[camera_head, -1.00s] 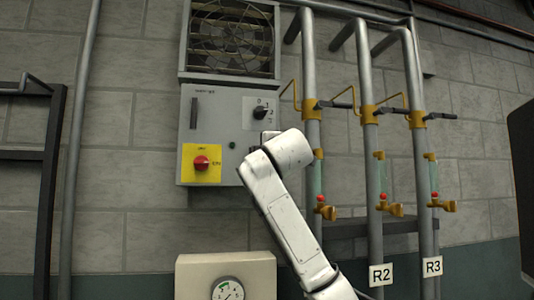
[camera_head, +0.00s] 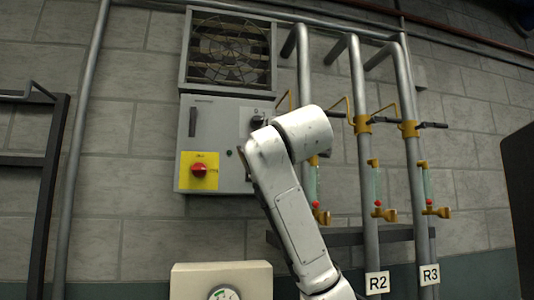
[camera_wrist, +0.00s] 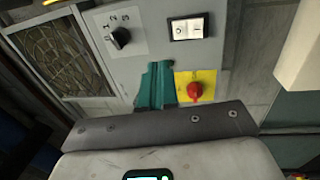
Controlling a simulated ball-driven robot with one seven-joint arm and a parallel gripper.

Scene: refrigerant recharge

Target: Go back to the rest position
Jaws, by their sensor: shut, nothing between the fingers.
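My gripper (camera_wrist: 155,86) shows in the wrist view as two teal fingers side by side, shut and empty. They appear in front of the grey control box (camera_wrist: 148,42), and I cannot tell the exact gap. The box carries a black rotary knob (camera_wrist: 120,37), a rocker switch (camera_wrist: 189,28) and a red knob (camera_wrist: 195,91) on a yellow plate. In the head view my white arm rises in front of the right part of the control box (camera_head: 214,128) and hides the gripper. The red knob (camera_head: 199,170) is in plain sight there.
A fan grille (camera_head: 230,51) sits above the box. Pipes with yellow valves (camera_head: 363,124) and labels R2 (camera_head: 377,282) and R3 (camera_head: 429,274) stand close on the right. A beige gauge unit (camera_head: 220,279) is below. A dark frame (camera_head: 50,185) is at the left.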

